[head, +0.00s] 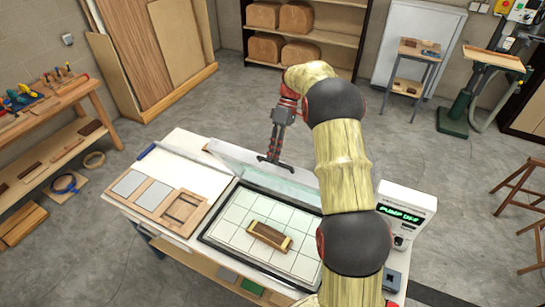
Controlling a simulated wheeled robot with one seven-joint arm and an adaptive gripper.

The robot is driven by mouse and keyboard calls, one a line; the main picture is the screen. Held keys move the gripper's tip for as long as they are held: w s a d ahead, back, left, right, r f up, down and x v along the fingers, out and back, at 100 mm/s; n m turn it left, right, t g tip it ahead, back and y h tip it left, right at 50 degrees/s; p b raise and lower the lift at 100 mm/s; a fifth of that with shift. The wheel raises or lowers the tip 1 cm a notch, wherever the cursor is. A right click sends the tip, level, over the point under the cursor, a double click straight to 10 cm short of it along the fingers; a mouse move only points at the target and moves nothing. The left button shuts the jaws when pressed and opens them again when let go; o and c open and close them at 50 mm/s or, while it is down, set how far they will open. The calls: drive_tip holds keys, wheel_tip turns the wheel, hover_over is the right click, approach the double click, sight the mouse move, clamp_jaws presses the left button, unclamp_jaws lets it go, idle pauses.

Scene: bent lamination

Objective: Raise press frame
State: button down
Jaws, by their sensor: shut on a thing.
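The press frame (245,160) is a pale, see-through panel standing tilted up along the far side of the press bed. The press bed (232,217) is a white gridded surface with a dark rim, open to view. A small wooden form (270,236) with lighter ends lies on the grid. My gripper (274,161) reaches down to the upper edge of the frame and is shut on it. The exact finger contact is small and partly hidden. My arm covers the right end of the frame and part of the bed.
A control box (408,204) reading "PUMP OFF" stands right of the bed. Flat panels and a small wooden frame (184,209) lie on the table's left side. A tool bench (52,100) is at left, shelves at the back. The floor around the table is mostly clear.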

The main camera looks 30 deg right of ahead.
drive_tip(key=shift+s+d+f, duration=0.2)
drive_tip(key=shift+f, duration=0.6)
drive_tip(key=c, duration=2.3)
unclamp_jaws()
drive_tip(key=o, duration=0.3)
drive_tip(key=shift+w+d, duration=0.25)
drive_tip(key=shift+w, duration=0.05)
drive_tip(key=shift+o, duration=0.8)
drive_tip(key=shift+r, duration=0.1)
drive_tip(key=shift+w+r, duration=0.1)
drive_tip(key=shift+r, duration=0.05)
drive_tip(key=shift+w+r, duration=0.1)
drive_tip(key=shift+r, duration=0.15)
drive_tip(key=v, duration=1.1)
drive_tip(key=shift+d, duration=0.2)
drive_tip(key=shift+w, duration=0.1)
